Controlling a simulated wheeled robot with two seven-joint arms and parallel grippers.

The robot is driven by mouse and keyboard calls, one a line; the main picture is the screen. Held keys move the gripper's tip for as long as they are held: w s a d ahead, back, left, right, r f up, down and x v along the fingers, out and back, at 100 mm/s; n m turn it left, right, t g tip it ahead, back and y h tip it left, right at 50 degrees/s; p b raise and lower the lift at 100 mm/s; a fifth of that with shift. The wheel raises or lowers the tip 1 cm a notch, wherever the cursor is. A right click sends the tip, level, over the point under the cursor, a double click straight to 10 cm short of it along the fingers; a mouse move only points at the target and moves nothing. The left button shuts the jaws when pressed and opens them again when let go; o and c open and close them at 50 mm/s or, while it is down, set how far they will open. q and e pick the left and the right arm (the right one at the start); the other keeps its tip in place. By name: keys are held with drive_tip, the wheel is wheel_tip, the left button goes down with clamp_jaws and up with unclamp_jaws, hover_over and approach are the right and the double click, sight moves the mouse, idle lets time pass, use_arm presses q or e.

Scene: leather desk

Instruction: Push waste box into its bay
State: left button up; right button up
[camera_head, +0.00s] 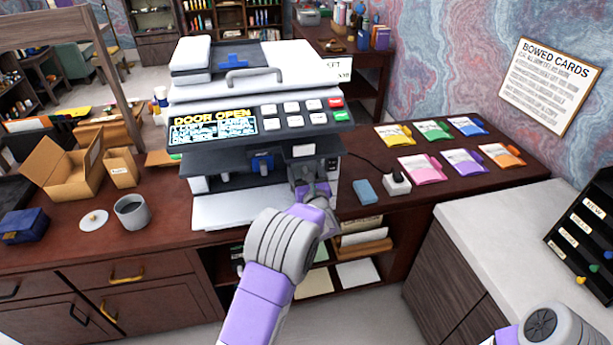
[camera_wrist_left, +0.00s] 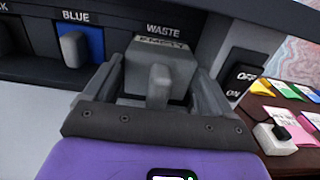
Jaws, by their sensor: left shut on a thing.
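The printer (camera_head: 250,85) stands on the desk with its front open, and its screen reads DOOR OPEN. The grey waste box (camera_wrist_left: 175,65) is below the WASTE label in the left wrist view. Its top, marked EMPTY, shows at the mouth of the bay; how deep it sits I cannot tell. My left gripper (camera_head: 312,190) is at the printer's right front. My right gripper is out of view.
Left of the waste bay is a blue cartridge (camera_wrist_left: 75,45). An OFF/ON switch (camera_wrist_left: 242,80) is at its right. A blue block (camera_head: 367,191) and a white socket box (camera_head: 397,184) lie right of the printer.

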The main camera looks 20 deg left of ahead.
use_arm(q)
drive_tip(key=shift+w+a, duration=0.45)
drive_tip(key=shift+w, duration=0.15)
drive_tip(key=o, duration=0.7)
drive_tip(key=shift+w, duration=0.1)
drive_tip(key=shift+o, duration=1.3)
drive_tip(key=shift+r, duration=0.1)
drive_tip(key=shift+d, duration=0.1)
